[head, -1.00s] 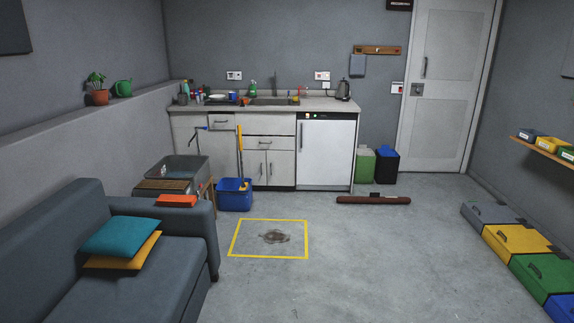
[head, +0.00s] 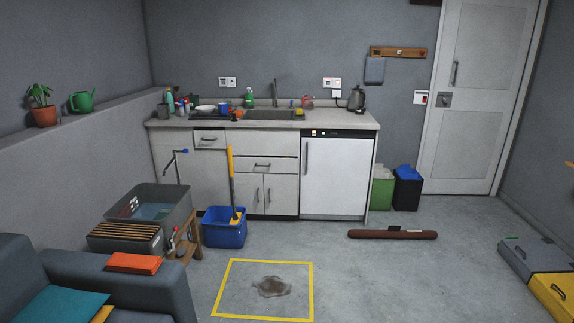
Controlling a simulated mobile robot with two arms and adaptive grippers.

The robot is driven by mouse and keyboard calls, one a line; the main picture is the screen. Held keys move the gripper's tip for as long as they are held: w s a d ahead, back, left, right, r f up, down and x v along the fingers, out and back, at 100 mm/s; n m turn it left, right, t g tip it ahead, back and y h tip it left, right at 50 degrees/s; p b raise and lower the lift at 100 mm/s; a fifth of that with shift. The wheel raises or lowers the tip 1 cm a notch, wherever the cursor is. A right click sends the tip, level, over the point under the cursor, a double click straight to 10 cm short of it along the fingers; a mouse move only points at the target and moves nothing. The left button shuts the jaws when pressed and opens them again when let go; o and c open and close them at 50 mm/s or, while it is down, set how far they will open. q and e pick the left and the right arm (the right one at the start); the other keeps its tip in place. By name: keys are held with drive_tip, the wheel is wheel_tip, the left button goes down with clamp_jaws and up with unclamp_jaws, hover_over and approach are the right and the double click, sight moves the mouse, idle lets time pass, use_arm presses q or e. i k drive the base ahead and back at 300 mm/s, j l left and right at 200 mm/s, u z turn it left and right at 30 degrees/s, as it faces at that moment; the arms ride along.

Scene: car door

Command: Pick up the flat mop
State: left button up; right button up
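A yellow-handled tool (head: 231,178), which looks like the flat mop, stands nearly upright in a blue bucket (head: 223,235) on the floor in front of the cabinets. Its lower end is hidden inside the bucket, so I cannot see a mop head. Neither of my grippers is in view.
A grey basin (head: 177,213) on a wooden stand is left of the bucket. A sofa (head: 150,290) fills the lower left. A yellow floor square (head: 312,290) surrounds a dark stain (head: 271,286). A brown roll (head: 393,234) lies farther right. The floor between is clear.

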sight(237, 217)
drive_tip(key=i, duration=1.75)
drive_tip(key=i+j, duration=0.1)
drive_tip(key=i, duration=0.45)
drive_tip(key=i+j+z, duration=0.15)
drive_tip(key=i, duration=0.45)
drive_tip(key=i+j, duration=0.2)
drive_tip(key=i, duration=0.35)
drive_tip(key=l+z, duration=0.05)
